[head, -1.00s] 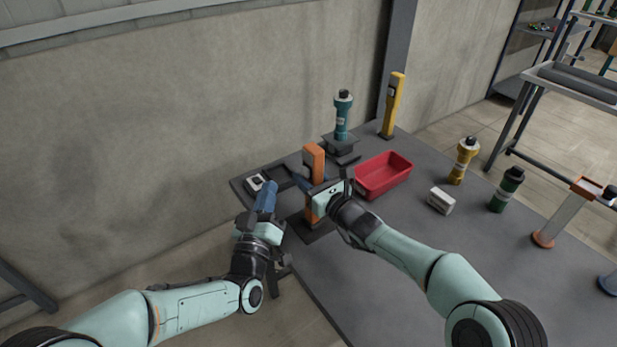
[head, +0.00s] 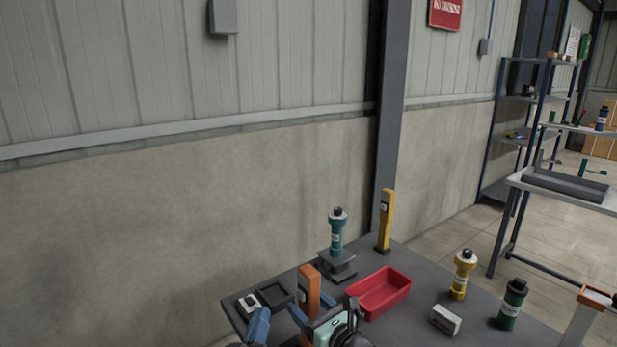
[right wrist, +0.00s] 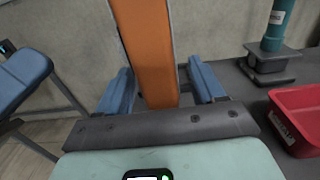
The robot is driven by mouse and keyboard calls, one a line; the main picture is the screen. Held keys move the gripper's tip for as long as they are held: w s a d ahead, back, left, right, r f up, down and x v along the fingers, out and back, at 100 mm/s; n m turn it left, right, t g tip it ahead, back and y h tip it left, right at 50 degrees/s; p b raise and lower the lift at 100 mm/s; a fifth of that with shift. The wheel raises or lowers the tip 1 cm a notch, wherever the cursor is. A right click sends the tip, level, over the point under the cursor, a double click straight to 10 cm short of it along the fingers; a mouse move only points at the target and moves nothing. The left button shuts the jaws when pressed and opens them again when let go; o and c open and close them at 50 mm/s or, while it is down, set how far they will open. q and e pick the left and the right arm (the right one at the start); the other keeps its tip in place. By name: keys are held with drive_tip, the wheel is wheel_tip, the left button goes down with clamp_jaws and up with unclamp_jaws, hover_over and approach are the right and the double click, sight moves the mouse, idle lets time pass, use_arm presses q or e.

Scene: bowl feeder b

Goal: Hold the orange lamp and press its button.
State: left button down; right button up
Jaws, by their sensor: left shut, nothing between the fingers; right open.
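The orange lamp (head: 309,286) is an upright orange post near the left part of the table; its lower part is hidden in the head view. In the right wrist view the orange post (right wrist: 150,45) stands between the fingers of my right gripper (right wrist: 160,88). The two blue fingers are apart, with visible gaps on both sides of the post. My left gripper (head: 258,325) is shut and empty, just left of the lamp and apart from it. It also shows at the left edge of the right wrist view (right wrist: 22,78). I cannot make out the lamp's button.
Behind the lamp are a teal bottle (head: 337,232) on a dark stand and a yellow post (head: 385,222). A red bin (head: 380,293) stands to the right, then a white box (head: 446,320), a yellow bottle (head: 464,275) and a green bottle (head: 511,305). A small white-and-black box (head: 249,302) lies at left.

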drive_tip(key=v, duration=1.8)
drive_tip(key=shift+d, duration=0.1)
